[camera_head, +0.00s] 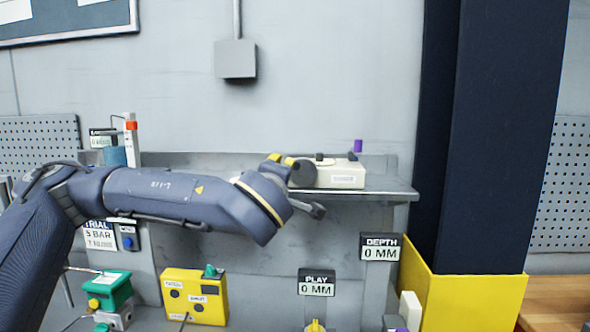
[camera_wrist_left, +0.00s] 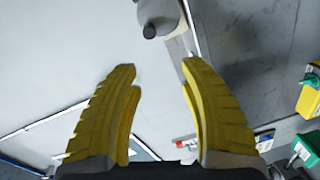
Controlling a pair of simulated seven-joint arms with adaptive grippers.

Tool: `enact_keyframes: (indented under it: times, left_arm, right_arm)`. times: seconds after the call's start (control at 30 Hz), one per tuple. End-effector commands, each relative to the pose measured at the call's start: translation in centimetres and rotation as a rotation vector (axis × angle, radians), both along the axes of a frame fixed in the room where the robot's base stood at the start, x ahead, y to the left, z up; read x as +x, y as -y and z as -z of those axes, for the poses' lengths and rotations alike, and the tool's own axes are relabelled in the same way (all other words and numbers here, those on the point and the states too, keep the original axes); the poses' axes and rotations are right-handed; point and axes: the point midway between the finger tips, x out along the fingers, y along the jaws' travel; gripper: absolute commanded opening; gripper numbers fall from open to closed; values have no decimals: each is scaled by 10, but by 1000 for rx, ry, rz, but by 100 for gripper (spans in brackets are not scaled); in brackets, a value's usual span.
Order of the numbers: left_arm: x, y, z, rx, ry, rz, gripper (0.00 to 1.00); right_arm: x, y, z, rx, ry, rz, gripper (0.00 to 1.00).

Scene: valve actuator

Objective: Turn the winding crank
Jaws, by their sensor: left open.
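My left arm crosses the head view from the left, and its gripper (camera_head: 281,158) is partly hidden behind its wrist, with small yellow parts showing. In the left wrist view the two yellow fingers of the left gripper (camera_wrist_left: 159,67) stand wide apart with nothing between them. A pale rounded part with a dark knob (camera_wrist_left: 150,31) lies beyond the fingertips; I cannot tell whether it is the winding crank. In the head view a cream box (camera_head: 342,177) with a label, a dark top part and a purple piece (camera_head: 358,146) sits on the shelf, just right of the gripper. My right gripper is not in view.
The grey metal shelf (camera_head: 385,188) runs along the wall. Below are a yellow box (camera_head: 194,297), a green device (camera_head: 108,290), a PLAY sign (camera_head: 317,282) and a DEPTH sign (camera_head: 381,247), both reading 0 MM. A dark pillar (camera_head: 490,130) with a yellow base stands at right.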

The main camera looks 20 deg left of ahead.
Motion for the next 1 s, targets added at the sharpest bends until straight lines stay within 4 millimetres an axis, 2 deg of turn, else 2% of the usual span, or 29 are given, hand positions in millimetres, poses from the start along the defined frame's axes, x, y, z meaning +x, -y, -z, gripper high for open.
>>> enact_keyframes:
  times: [0.1,0.47,0.8,1.0]
  left_arm:
    - [-2,-10,-7,-263,15,-7,43]
    - [-14,-23,-29,-1154,77,-51,43]
    - [-27,-19,-49,-1974,106,-155,43]
    - [-32,-10,-50,-2339,103,-248,43]
  right_arm:
    - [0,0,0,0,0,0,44]
    - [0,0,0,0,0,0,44]
    - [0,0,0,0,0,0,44]
    - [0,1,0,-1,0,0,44]
